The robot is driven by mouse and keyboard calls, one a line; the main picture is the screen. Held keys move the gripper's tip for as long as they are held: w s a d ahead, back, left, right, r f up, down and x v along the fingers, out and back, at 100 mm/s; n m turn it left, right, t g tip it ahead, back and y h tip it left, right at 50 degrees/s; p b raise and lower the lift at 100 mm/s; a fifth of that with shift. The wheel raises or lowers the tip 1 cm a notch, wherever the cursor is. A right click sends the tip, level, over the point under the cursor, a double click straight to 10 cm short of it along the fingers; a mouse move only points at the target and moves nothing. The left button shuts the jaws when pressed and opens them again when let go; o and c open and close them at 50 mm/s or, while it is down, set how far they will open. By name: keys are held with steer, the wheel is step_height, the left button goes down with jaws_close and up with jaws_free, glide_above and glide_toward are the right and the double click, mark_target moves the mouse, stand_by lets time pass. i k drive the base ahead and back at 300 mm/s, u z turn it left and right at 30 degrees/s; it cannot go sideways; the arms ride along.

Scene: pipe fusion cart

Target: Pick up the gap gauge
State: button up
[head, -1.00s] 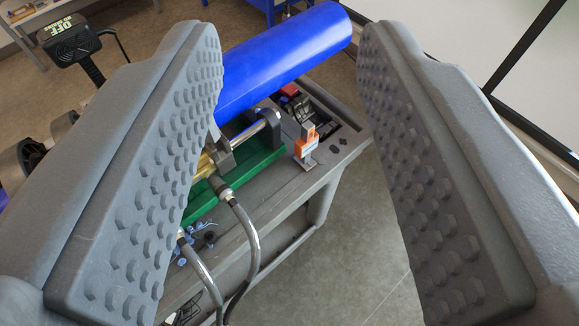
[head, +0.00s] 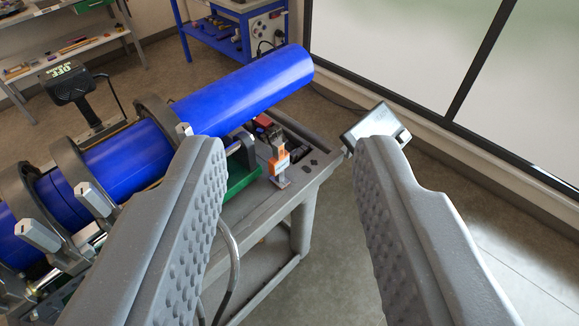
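A small upright orange and grey item, which looks like the gap gauge (head: 279,163), stands on the grey top of the cart (head: 304,182) near its right end. My gripper (head: 290,152) is open and empty. Its two grey, studded fingers are wide apart, and the gauge shows between their tips, beyond them and closer to the left one. The gauge is not touched by either finger. The left finger hides part of the cart and the green bed (head: 241,182).
A long blue pipe (head: 245,92) lies clamped along the cart and sticks out above the gauge. A dark tray (head: 280,140) is just behind the gauge. Clear floor (head: 330,250) lies right of the cart.

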mark_target(277, 165)
steer(key=i, duration=0.85)
steer(key=u, duration=0.15)
steer(key=k, duration=1.05)
steer(key=z, duration=0.4)
steer(key=i, duration=1.5)
steer(key=u, duration=0.6)
